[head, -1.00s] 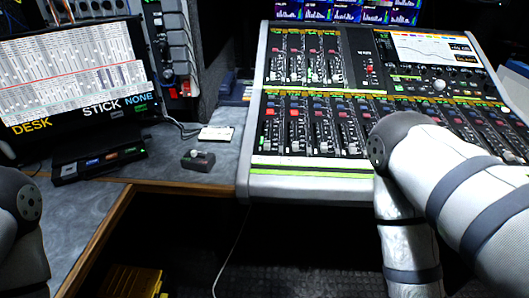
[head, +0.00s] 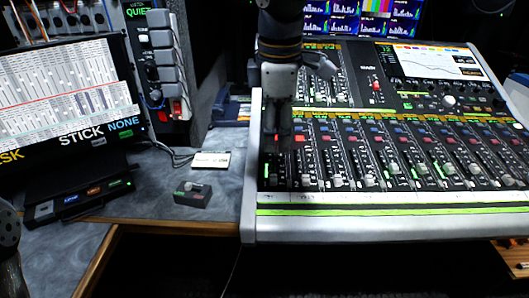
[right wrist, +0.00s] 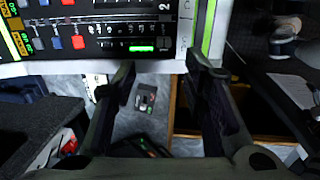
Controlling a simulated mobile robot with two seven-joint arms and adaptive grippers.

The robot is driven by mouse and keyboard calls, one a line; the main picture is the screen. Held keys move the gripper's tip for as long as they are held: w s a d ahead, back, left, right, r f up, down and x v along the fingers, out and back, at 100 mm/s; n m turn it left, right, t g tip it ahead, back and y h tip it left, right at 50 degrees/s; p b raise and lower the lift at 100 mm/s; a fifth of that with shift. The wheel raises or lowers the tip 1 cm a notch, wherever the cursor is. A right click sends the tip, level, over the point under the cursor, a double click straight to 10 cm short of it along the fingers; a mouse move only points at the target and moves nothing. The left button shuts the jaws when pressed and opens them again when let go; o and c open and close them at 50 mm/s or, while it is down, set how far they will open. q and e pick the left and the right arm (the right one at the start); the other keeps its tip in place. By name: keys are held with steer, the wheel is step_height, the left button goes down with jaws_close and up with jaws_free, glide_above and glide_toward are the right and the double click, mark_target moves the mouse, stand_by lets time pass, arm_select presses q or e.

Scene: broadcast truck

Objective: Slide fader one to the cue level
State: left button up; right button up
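The mixing console (head: 370,198) has a bank of faders along its front, with channel one's strip (head: 276,184) at the far left. My right gripper (head: 277,146) hangs from above over this strip and hides most of it in the head view. In the right wrist view the right gripper (right wrist: 160,70) is open, its two dark fingers apart with nothing between them. The console's left end (right wrist: 125,46), with a green-lit label, lies just beyond the fingertips there. Fader one's cap and its level cannot be made out.
A slanted screen (head: 65,85) stands at the left. Monitors (head: 343,15) are behind the console.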

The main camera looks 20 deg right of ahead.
mark_target(275, 177)
steer(key=f, duration=1.1)
steer(key=shift+w+d+f+b, duration=0.15)
steer(key=shift+w+d+b, duration=0.05)
steer(key=shift+w+b, duration=0.15)
arm_select(q)
steer(key=shift+s+f, duration=0.3)
steer(key=shift+s, duration=0.45)
arm_select(e)
steer(key=shift+w, duration=0.1)
jaws_close()
